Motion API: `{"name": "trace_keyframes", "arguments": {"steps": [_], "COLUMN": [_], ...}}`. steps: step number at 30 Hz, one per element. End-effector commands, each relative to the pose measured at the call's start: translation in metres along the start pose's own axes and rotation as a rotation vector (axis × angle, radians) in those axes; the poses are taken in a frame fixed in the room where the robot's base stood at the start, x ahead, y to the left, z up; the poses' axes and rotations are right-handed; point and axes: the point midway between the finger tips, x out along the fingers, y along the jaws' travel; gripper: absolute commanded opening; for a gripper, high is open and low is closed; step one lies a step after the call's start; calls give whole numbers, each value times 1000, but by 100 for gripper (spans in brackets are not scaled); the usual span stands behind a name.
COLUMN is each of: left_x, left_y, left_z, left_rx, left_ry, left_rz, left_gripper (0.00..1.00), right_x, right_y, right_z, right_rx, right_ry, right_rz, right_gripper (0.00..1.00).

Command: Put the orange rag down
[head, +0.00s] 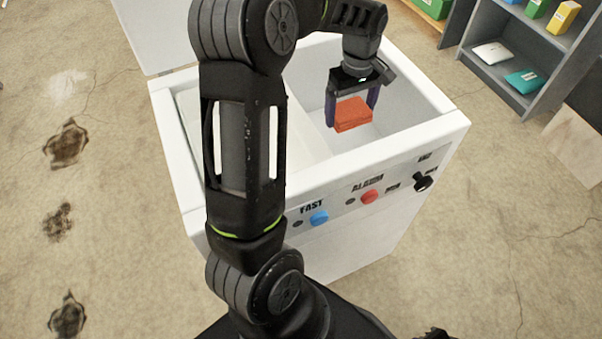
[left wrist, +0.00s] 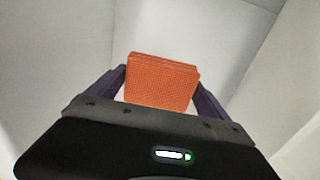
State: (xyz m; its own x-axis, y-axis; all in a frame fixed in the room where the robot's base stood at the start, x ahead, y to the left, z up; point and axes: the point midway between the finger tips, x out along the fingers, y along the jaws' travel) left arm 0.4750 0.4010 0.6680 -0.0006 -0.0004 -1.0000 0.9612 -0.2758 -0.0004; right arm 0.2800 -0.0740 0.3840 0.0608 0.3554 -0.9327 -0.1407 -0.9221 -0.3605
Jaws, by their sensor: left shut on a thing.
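The orange rag (head: 353,114) is a folded, block-like cloth. My left gripper (head: 352,108) is shut on it and points down into the right part of an open white chest (head: 437,129). The rag hangs inside the chest opening; how far it is above the chest floor I cannot tell. In the left wrist view the rag (left wrist: 162,82) sits between the two dark purple fingers of the left gripper (left wrist: 160,92), with pale chest walls around it. My right gripper does not show clearly in either view.
The chest front has a blue button (head: 319,217), a red button (head: 369,196) and a black knob (head: 423,182). Its raised lid (head: 155,30) stands at the back left. A grey shelf (head: 520,50) with boxes is at the upper right.

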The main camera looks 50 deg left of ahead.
Motion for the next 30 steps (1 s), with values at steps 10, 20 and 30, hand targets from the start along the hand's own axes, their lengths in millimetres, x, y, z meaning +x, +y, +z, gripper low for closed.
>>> {"name": "trace_keyframes", "arguments": {"steps": [10,20,30], "left_x": [12,45,62], "left_y": [0,-1,0], "left_z": [0,0,0], "left_rx": [2,3,3], "left_ry": [0,-1,0], "left_rz": [0,-3,0], "left_gripper": [50,50,50], "right_x": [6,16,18], "right_y": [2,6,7], "right_z": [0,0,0], "right_rx": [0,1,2], "right_ry": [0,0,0], "right_rz": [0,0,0], "right_gripper": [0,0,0]}}
